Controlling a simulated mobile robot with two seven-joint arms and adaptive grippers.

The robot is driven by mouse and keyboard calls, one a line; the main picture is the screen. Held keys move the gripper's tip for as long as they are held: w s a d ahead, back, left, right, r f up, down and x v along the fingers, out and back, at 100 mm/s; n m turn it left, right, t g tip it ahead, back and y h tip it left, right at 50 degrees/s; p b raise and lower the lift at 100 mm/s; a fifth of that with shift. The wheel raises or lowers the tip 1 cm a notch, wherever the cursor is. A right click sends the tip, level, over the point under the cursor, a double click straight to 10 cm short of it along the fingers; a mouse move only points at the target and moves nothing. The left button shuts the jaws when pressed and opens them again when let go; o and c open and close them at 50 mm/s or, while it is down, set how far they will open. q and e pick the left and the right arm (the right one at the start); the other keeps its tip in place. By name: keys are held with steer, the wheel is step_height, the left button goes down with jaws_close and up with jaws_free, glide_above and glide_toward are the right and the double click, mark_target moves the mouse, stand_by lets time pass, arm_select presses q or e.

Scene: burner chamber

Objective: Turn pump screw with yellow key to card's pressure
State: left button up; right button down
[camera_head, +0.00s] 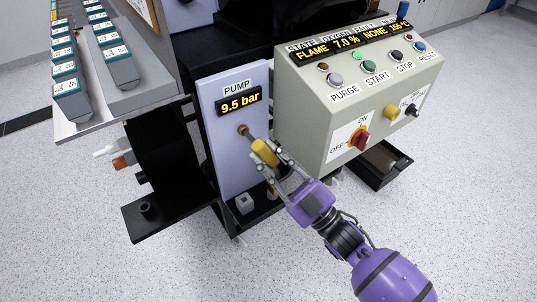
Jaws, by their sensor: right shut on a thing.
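The pump panel (228,150) is a pale lilac plate with a display (239,102) reading 9.5 bar under the label PUMP. My right gripper (268,161) is shut on the yellow key (263,151) in front of the panel. The key's shaft points up and left to a small brass-coloured screw (243,130) below the display. The shaft's tip appears to meet the screw; I cannot tell how deeply it is seated. No pressure card can be made out. My left gripper is not in view.
The control box (329,107) at the right carries buttons, a red rotary switch (361,139) and a display reading FLAME, 7.0 %, NONE, 155 °C. A tray of labelled grey blocks (114,52) is at upper left. A black ledge (165,217) juts out at lower left.

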steer(key=shift+n+g, duration=0.4)
steer(key=shift+n, duration=0.3)
steer(key=shift+n+g+y, duration=0.3)
steer(key=shift+n+g, duration=0.1)
steer(key=shift+n, duration=0.1)
steer(key=shift+m+t, duration=0.4)
steer(key=shift+m, duration=0.1)
steer(key=shift+s+d+r+p, duration=0.1)
steer(key=shift+s+d+p, duration=0.15)
steer(key=shift+p, duration=0.2)
steer(key=shift+s+d+p, duration=0.45)
steer(key=shift+s+d, duration=0.15)
steer(key=shift+s, duration=0.35)
steer(key=shift+s+d, duration=0.1)
steer(key=shift+s, duration=0.05)
steer(key=s+d, duration=0.1)
steer(key=s+d+p, duration=0.1)
steer(key=s, duration=0.1)
steer(key=shift+d, duration=0.1)
